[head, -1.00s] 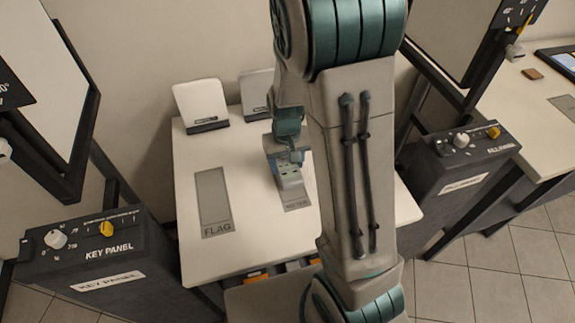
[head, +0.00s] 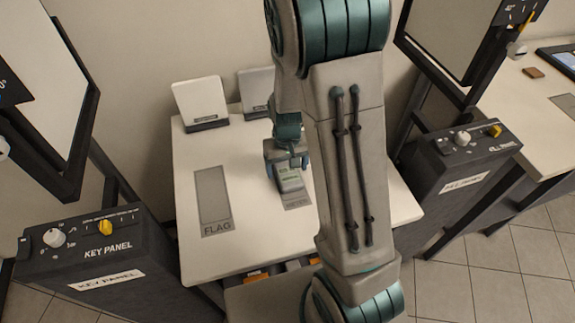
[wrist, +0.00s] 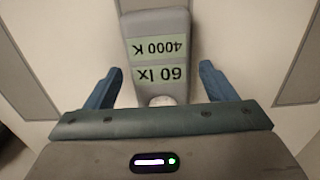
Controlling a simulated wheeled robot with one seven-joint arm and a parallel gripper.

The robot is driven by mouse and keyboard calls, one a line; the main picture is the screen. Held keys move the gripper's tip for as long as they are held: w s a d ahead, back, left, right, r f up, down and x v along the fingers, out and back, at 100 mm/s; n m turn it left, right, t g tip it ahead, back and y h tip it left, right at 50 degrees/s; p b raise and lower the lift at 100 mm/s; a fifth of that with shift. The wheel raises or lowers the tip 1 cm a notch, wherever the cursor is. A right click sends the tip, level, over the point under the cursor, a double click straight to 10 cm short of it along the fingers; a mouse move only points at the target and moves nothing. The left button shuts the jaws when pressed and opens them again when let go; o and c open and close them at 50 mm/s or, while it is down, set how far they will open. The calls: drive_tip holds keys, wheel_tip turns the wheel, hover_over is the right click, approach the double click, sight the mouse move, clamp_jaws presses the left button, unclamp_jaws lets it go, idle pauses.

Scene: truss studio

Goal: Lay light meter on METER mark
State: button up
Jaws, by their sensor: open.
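The light meter (wrist: 160,58) is a grey block with two pale green labels reading "4000 K" and "60 lx", upside down in the wrist view. In the head view the meter (head: 290,180) lies on the white table over the grey METER mark (head: 298,201), whose lettered end shows in front of it. The rest of the mark is hidden under the meter and my arm. My gripper (wrist: 160,90) is open, its blue fingers on either side of the meter with gaps between. In the head view my gripper (head: 287,161) is just behind the meter.
A grey FLAG mark (head: 213,198) lies bare to the left on the table (head: 235,250). Two upright cards (head: 201,101) stand at the table's back. The KEY PANEL box (head: 90,250) is at the left and another control box (head: 460,165) at the right.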

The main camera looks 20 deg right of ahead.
sight(287, 170)
drive_tip(key=shift+r+p, duration=0.4)
drive_tip(key=shift+r, duration=0.1)
wheel_tip(287, 170, up, 12)
drive_tip(key=s+r+t, duration=0.1)
drive_tip(key=s+r, duration=0.2)
drive_tip(key=s, duration=0.4)
drive_tip(key=s+r+t, duration=0.2)
drive_tip(key=s+r, duration=0.2)
drive_tip(key=s, duration=0.3)
drive_tip(key=shift+r, duration=0.25)
drive_tip(key=shift+d, duration=0.1)
